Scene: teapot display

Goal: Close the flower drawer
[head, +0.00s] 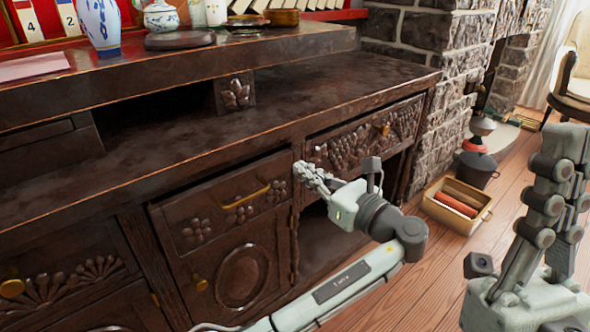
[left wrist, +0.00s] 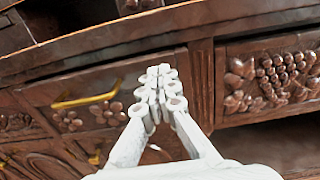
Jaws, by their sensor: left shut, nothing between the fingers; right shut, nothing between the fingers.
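The flower drawer (head: 225,206) is a dark carved wooden front with flower reliefs and a brass handle (head: 245,195), in the cabinet's middle. It also shows in the left wrist view (left wrist: 112,88). Its front appears to stand out slightly or sit nearly flush; I cannot tell the exact gap. My left gripper (head: 304,170) is shut and empty at the drawer's right edge. In the left wrist view its fingertips (left wrist: 160,78) overlap the right part of the drawer front; contact is unclear. My right gripper (head: 565,138) is shut and empty, raised at the right, away from the cabinet.
A grape-carved drawer (head: 365,140) is right of the flower drawer, above an open compartment. A wooden crate (head: 457,203) and a dark bucket (head: 478,170) stand on the floor beside the stone wall (head: 440,90). A vase (head: 100,24) and teapot (head: 161,17) stand on the upper shelf.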

